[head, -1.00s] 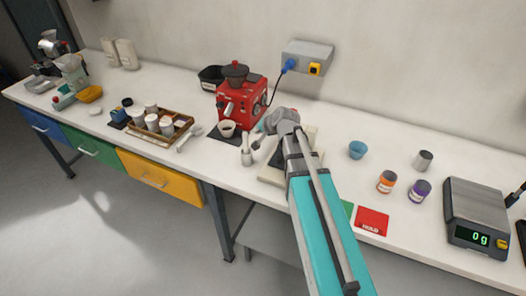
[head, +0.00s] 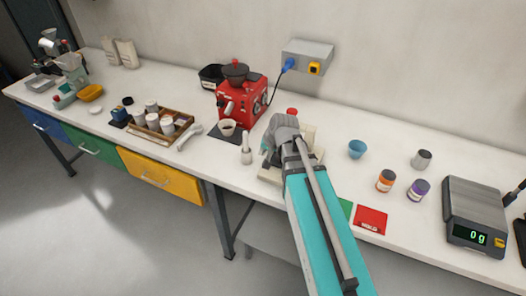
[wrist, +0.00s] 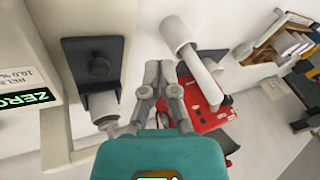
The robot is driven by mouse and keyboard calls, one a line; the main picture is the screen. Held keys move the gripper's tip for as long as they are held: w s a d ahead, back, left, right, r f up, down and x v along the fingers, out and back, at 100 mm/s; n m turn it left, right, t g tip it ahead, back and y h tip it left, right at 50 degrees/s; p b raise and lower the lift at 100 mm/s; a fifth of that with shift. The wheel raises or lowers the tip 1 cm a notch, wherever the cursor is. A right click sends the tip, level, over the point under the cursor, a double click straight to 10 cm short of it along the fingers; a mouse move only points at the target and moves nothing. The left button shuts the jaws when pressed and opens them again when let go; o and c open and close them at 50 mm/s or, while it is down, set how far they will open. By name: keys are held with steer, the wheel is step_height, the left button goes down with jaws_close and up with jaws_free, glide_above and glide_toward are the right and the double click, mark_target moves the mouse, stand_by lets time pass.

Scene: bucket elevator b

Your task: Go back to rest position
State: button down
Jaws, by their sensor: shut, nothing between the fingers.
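My gripper (head: 266,162) is over the middle of the bench in the head view, in front of a beige device and partly merged with it in outline. In the wrist view its two grey fingers (wrist: 159,68) are together at the tips, with nothing held between them. The beige device (wrist: 52,75) is to the left of the fingers, with a lit ZERO display and a dark plate with a knob. A white handled tool (wrist: 180,36) shows just beyond the fingers; I cannot tell the exact gap.
The red machine (head: 238,103) with a white cup (head: 227,128) at its front stands left of my gripper. A wooden tray (head: 175,134) of white cups is farther left. A blue cup (head: 357,149), small jars and a scale (head: 475,222) are on the right.

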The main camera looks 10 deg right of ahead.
stand_by(0.4)
steer(key=s+d+f+n+g+h, duration=0.1)
steer(key=s+g, duration=0.1)
steer(key=s, duration=0.4)
steer(key=s+d+f+n+g+h, duration=0.1)
steer(key=s+n+g+h, duration=0.1)
steer(key=s, duration=0.4)
steer(key=shift+s+d+n, duration=0.25)
steer(key=shift+d+n, duration=0.05)
steer(key=shift+d, duration=0.05)
stand_by(0.5)
